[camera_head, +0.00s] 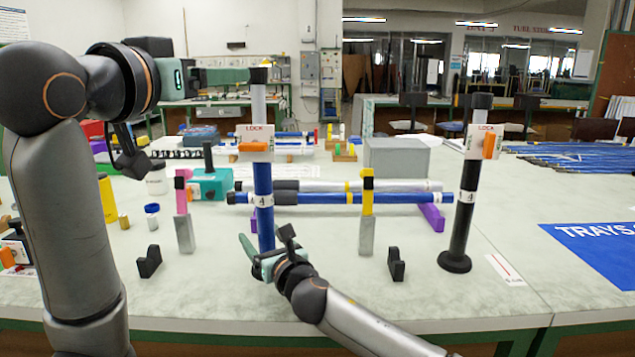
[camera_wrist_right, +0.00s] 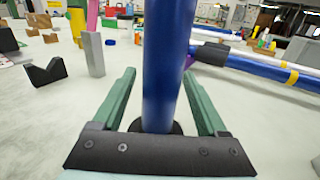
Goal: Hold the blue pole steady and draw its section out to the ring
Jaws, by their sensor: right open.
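The blue pole (camera_head: 264,200) stands upright, marked 4, with a white LOCK collar (camera_head: 262,133) and a sideways orange lever (camera_head: 252,147). I cannot make out a ring on the section. My right gripper (camera_head: 268,243) is open low on the pole. In the right wrist view its fingers (camera_wrist_right: 158,90) lie either side of the blue tube, with gaps.
A black pole (camera_head: 462,225) with an upright orange lever stands at right. Lying blue tubes (camera_head: 320,198) cross behind the blue pole. Black V-blocks (camera_head: 149,262) and grey posts with pink (camera_head: 185,232) and yellow tops flank it. The front table strip is mostly clear.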

